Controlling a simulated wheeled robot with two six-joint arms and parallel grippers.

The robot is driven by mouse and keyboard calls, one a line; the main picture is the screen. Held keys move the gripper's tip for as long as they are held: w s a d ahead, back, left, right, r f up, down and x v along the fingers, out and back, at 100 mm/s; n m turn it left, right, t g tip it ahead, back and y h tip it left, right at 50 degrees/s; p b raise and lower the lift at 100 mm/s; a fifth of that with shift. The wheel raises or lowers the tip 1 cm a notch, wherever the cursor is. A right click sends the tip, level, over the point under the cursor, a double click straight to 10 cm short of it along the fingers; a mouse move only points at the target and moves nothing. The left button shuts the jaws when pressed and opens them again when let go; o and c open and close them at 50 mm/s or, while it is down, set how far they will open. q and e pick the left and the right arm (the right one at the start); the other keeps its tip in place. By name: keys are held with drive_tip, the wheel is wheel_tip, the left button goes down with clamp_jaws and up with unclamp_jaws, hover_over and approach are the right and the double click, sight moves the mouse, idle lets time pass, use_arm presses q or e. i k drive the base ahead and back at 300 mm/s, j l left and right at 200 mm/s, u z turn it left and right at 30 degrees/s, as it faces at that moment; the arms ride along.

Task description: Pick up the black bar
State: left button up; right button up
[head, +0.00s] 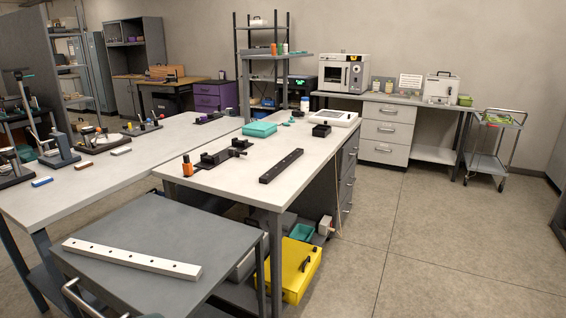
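The black bar (281,166) lies flat on the white-topped workbench (232,190), set diagonally near the bench's right side. It is long and narrow, with small marks or holes along its top that are too small to make out. Nothing touches it. Neither of my grippers shows in the head view.
A black fixture (222,156) and an orange-topped piece (187,166) stand left of the bar. A teal case (259,129) lies behind. A white perforated bar (132,259) lies on the grey cart (150,225) in front. Open floor (430,240) lies to the right.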

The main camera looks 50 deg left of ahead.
sight(271, 175)
drive_tip(key=i+j+u, duration=0.15)
drive_tip(key=i+u, duration=0.2)
drive_tip(key=i, duration=0.45)
drive_tip(key=i+l+u, duration=0.1)
drive_tip(key=i+u, duration=0.25)
drive_tip(key=i, duration=0.45)
drive_tip(key=i+u, duration=0.35)
drive_tip(key=i+l+u, duration=0.1)
drive_tip(key=i+u, duration=0.25)
drive_tip(key=i+l+u, duration=0.25)
drive_tip(key=u, duration=0.15)
drive_tip(key=i, duration=0.1)
